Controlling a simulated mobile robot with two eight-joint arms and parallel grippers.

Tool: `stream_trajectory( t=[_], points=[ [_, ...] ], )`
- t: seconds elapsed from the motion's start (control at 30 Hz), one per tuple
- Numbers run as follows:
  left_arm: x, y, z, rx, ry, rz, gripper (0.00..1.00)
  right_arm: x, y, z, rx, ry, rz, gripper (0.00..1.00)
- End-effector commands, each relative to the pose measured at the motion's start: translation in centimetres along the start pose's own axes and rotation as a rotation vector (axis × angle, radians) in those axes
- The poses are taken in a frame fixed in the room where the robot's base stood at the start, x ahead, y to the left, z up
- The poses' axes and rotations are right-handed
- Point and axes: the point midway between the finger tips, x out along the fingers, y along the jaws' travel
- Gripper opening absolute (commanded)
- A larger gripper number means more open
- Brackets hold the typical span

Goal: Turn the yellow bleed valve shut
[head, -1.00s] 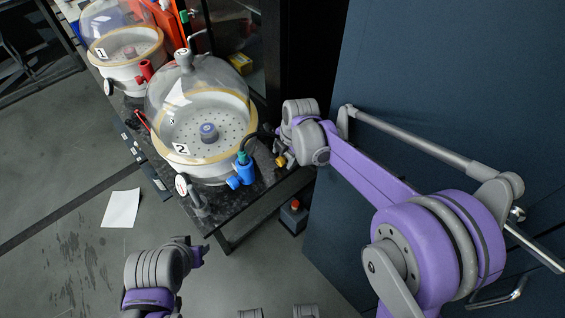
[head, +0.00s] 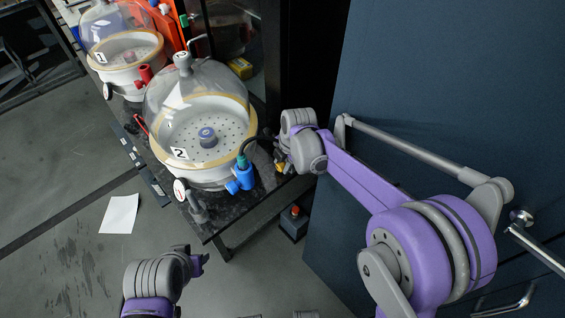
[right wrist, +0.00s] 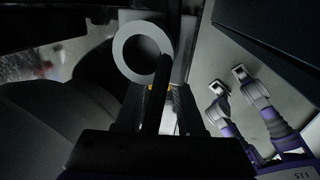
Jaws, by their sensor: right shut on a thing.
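The yellow bleed valve (head: 281,168) shows as a small yellow patch beside the blue valve, at the bench's right end. My right gripper (head: 280,158) is down at it, shut on it, and its jaws hide most of it. In the right wrist view small yellow bits (right wrist: 173,88) show between the dark fingers, and I cannot make out the valve's angle. My left gripper (head: 198,263) hangs low in front of the bench, away from the valve; I cannot tell its jaws.
Glass dome chamber 2 (head: 205,108) stands left of the valve, with a blue valve (head: 242,180) and a gauge (head: 181,188). Chamber 1 (head: 127,48) is behind. A dark blue panel (head: 420,90) stands close on the right.

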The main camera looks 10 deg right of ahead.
Motion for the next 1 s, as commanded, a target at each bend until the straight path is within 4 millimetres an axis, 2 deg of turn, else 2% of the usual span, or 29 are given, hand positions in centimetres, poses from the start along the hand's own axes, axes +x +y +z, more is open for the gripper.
stream_trajectory(
  t=[0.17, 0.5, 0.9, 0.93, 1.0],
  points=[
    [-0.07, 0.00, -0.04, 0.000, 0.000, 0.000, 0.40, 0.05, 0.23, -0.03, -0.001, 0.002, -0.046, 0.00],
    [-0.11, 0.00, -0.07, 0.000, 0.000, 0.000, 0.40, 0.21, 0.78, -0.03, -0.002, 0.001, -0.338, 0.00],
    [-0.11, 0.00, -0.07, 0.000, 0.000, 0.000, 0.40, 0.14, 0.71, -0.01, 0.001, 0.000, -0.373, 0.00],
    [-0.11, 0.00, -0.07, 0.000, 0.000, 0.000, 0.40, 0.14, 0.71, -0.01, 0.001, 0.000, -0.373, 0.43],
    [-0.10, 0.00, -0.07, 0.000, 0.000, 0.000, 0.40, 0.14, 0.71, 0.00, 0.001, 0.000, -0.373, 0.56]
  ],
)
